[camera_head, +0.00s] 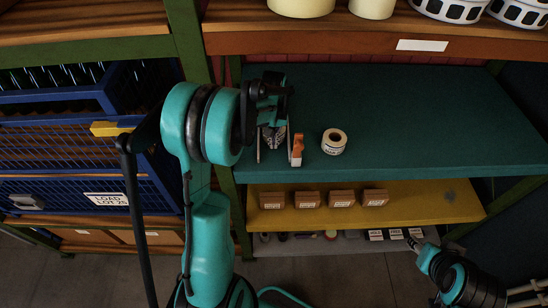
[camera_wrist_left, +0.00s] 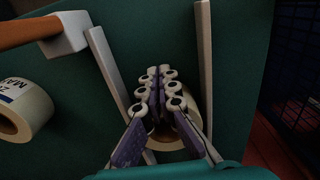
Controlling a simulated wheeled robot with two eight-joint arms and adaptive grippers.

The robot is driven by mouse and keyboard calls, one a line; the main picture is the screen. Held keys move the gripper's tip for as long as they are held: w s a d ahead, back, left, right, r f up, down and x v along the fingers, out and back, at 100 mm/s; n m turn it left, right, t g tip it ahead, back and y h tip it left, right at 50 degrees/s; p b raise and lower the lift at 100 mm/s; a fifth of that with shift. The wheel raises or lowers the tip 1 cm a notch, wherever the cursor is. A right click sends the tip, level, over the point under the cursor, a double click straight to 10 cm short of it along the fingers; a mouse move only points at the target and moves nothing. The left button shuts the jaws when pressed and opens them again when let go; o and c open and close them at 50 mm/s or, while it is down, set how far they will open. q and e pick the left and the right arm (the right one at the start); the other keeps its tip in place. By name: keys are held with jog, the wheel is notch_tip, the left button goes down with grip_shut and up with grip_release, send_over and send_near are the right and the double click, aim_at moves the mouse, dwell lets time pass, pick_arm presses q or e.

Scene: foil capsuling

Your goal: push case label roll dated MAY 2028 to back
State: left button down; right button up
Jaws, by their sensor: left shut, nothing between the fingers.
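My left gripper (camera_head: 271,138) is over the green shelf, between two pale upright rails. In the left wrist view its fingers (camera_wrist_left: 158,75) are shut together with nothing between them. A pale roll (camera_wrist_left: 185,128) lies beneath or behind the fingers, mostly hidden; its label cannot be read. Another white label roll (camera_head: 334,141) stands on the shelf to the right of the rails. It also shows at the left of the wrist view (camera_wrist_left: 36,108), where its print partly reads "MA". My right gripper (camera_head: 413,244) is low at the right, too small and dark to judge.
An orange-handled item (camera_head: 297,150) with a white end is beside the right rail. The green shelf (camera_head: 430,120) is clear to the right. Several small brown boxes (camera_head: 341,198) stand on the yellow shelf below. A blue crate (camera_head: 60,150) is at the left.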

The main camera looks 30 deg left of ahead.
pick_arm(q)
jog(key=w+a, duration=0.2)
jog(key=w, duration=0.1)
jog(key=w+a, duration=0.2)
jog(key=w, duration=0.2)
jog(key=w+a+b, duration=0.1)
jog(key=w+a, duration=0.2)
jog(key=w, duration=0.1)
jog(key=shift+w, duration=0.15)
